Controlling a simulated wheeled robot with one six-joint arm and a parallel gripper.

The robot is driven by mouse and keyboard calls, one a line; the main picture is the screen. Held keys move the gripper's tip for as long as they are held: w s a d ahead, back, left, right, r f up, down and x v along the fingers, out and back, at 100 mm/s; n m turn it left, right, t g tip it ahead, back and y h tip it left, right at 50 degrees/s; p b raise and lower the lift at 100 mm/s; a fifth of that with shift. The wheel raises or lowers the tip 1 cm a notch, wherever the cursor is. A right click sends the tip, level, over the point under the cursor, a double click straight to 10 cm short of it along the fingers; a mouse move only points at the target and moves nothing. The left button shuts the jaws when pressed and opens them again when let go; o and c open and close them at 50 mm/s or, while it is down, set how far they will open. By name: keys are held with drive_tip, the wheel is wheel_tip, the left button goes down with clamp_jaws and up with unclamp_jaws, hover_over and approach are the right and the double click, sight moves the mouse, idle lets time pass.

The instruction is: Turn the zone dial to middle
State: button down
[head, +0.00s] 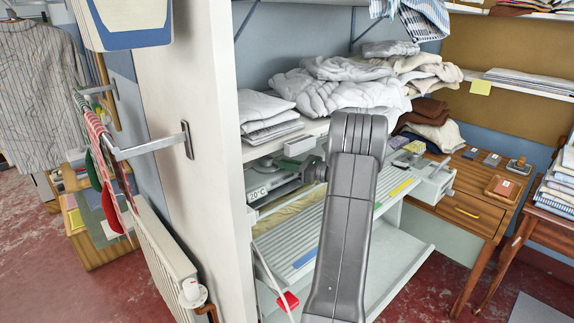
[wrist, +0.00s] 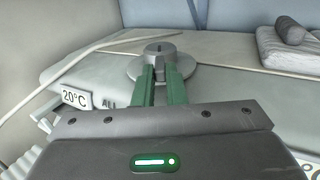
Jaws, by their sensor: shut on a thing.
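The zone dial (wrist: 158,51) is a round grey knob on a wider grey disc, on the ironer's pale top in the wrist view. My gripper (wrist: 159,73) has its two green fingers closed on either side of the knob. A small dark mark shows on the knob, but I cannot tell which setting it points to. The word "ALL" (wrist: 109,104) is printed left of the fingers; other labels are hidden by my gripper. In the head view my arm covers the dial.
A "20°C" display (head: 258,194) sits on the ironer's left end, left of my gripper. The ironer's slatted board (head: 300,238) slopes out below. Folded linen (head: 268,112) lies on the shelf above. A white wall panel (head: 198,150) stands close on the left.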

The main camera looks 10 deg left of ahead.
drive_tip(key=shift+r, duration=0.1)
drive_tip(key=c, duration=1.5)
unclamp_jaws()
drive_tip(key=b+v, duration=0.1)
drive_tip(key=v, duration=1.2)
drive_tip(key=shift+d+b, duration=0.3)
drive_tip(key=shift+d, duration=0.05)
drive_tip(key=shift+a, duration=0.1)
drive_tip(key=p+x, duration=0.1)
drive_tip(key=x, duration=1.2)
drive_tip(key=shift+a+p, duration=0.3)
drive_tip(key=shift+d, duration=0.1)
